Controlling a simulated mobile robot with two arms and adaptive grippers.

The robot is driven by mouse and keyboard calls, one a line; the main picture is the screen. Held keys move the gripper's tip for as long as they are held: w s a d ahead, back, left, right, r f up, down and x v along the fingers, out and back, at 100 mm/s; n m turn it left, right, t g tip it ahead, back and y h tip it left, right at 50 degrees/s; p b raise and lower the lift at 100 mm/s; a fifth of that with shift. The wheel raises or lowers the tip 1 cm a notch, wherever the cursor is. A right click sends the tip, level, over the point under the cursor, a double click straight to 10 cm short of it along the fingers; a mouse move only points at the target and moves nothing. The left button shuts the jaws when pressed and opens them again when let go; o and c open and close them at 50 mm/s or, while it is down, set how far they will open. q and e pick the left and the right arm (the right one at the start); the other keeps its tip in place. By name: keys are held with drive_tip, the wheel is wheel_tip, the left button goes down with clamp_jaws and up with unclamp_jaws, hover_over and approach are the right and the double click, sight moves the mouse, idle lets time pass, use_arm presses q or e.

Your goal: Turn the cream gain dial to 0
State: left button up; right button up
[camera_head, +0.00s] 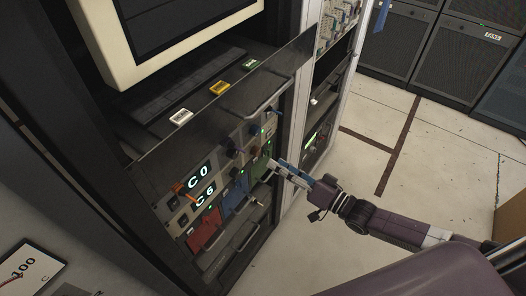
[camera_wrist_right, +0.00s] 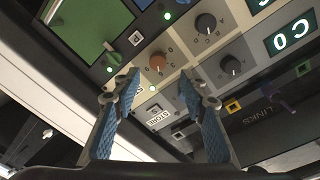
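My right gripper (camera_wrist_right: 163,88) is open and empty, with its blue fingertips apart, facing the rack panel. In the head view my right gripper (camera_head: 284,170) is at the right edge of the rack. In the right wrist view a brown-orange knob (camera_wrist_right: 157,63) on a cream plate shows between and beyond the fingertips. Two dark knobs, an upper one (camera_wrist_right: 205,22) and a lower one (camera_wrist_right: 231,66), sit on cream-grey plates to its right. Their labels are too small to read surely, so I cannot tell which is the gain dial. My left gripper is not in view.
A lit C0 display (camera_wrist_right: 290,38) is right of the knobs. A green panel (camera_wrist_right: 85,28) is left of them. A STORE label (camera_wrist_right: 156,115) lies below. A dark shelf (camera_head: 220,95) juts out above the panel. Open floor (camera_head: 440,150) lies to the right.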

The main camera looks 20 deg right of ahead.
sight(259, 152)
drive_tip(key=p+x, duration=0.1)
drive_tip(key=x, duration=0.5)
drive_tip(key=shift+w, duration=0.2)
drive_tip(key=shift+w+a, duration=0.2)
drive_tip(key=shift+w, duration=0.05)
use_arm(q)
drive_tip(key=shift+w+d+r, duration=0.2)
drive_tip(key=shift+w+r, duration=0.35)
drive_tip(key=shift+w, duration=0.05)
use_arm(e)
drive_tip(key=shift+f, duration=0.1)
drive_tip(key=shift+c, duration=0.3)
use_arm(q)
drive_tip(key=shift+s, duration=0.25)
use_arm(e)
clamp_jaws()
